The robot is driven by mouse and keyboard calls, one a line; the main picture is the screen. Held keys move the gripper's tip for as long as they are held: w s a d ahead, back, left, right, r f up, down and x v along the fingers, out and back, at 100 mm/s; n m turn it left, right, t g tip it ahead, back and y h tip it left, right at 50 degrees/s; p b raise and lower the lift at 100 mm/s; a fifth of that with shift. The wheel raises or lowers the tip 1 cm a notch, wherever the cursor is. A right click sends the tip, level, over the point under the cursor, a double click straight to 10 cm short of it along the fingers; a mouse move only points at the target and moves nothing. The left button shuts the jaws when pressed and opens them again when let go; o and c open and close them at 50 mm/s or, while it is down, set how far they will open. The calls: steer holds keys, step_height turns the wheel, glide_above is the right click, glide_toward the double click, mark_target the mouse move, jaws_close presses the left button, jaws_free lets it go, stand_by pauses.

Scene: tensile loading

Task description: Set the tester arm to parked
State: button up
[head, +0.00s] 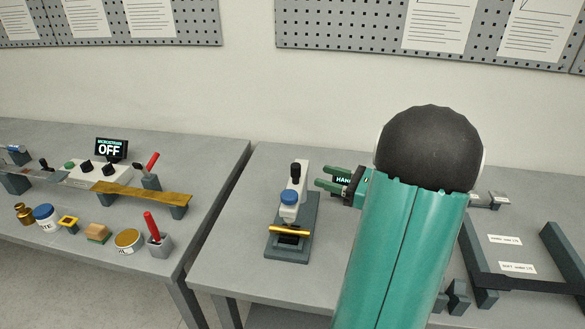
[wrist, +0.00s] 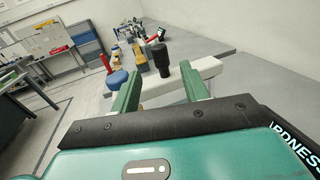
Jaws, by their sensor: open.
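The tester (head: 292,215) stands on the right-hand table in the head view, with a white body, a dark base, a blue knob (head: 289,197) and an upright black handle (head: 296,172). A gold bar (head: 289,231) lies across its lower front. My gripper (head: 324,176) is open and empty to the right of the tester, its green fingers pointing left at it. In the wrist view the black handle (wrist: 162,56) appears between the fingertips, beyond them, with the white tester arm (wrist: 206,67) behind. The blue knob (wrist: 117,77) is left of the left finger. Contact cannot be told.
The left-hand table (head: 222,165) bears a control box (head: 98,172) with an OFF display (head: 110,149), red-handled levers and small jars. A gap separates the tables. Dark frames with labels (head: 518,268) stand at the right. Tabletop left of the tester is clear.

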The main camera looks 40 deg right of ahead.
mark_target(296, 168)
steer(key=x, duration=0.9)
steer(key=shift+w+a, duration=0.1)
steer(key=shift+w, duration=0.15)
jaws_close()
